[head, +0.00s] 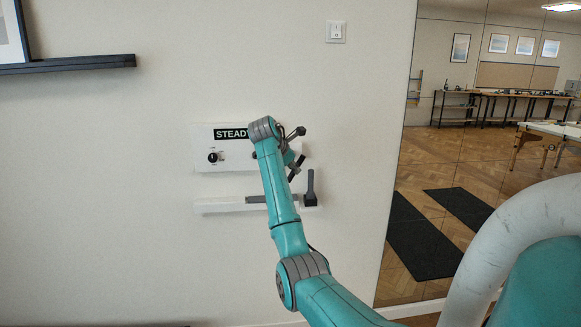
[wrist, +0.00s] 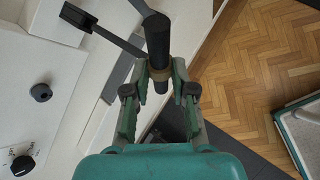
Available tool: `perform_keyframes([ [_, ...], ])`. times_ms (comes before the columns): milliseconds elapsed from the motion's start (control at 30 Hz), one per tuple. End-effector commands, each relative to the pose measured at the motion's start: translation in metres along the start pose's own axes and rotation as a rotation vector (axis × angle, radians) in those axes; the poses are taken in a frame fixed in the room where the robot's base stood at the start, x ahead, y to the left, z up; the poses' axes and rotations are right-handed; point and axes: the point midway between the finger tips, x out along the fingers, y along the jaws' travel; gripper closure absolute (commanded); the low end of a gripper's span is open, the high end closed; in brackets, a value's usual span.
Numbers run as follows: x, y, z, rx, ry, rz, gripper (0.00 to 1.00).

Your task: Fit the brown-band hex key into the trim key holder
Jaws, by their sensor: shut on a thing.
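The brown-band hex key (wrist: 157,42) shows in the wrist view as a dark rod with a brown band (wrist: 161,73). My gripper (wrist: 160,82) is shut on it around the band, and the rod sticks out both ways. In the head view my gripper (head: 295,158) is in front of the right part of a white wall panel (head: 235,166) labelled STEADY, partly behind my arm. I cannot tell for certain which fixture is the trim key holder. Dark knobs (wrist: 40,92) sit on the panel.
A white ledge (head: 222,206) below the panel carries a grey bar (head: 262,199) and an upright dark post (head: 310,188) at its right end. A dark block with a thin bar (wrist: 118,42) lies close left of the key in the wrist view. A mirror (head: 465,150) stands right.

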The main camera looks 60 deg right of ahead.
Motion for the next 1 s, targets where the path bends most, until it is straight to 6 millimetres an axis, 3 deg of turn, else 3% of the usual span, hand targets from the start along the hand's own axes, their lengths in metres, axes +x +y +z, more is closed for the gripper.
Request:
perform_keyframes([
  [1000, 0.0038, 0.0061, 0.0025, 0.001, -0.001, 0.000, 1.00],
])
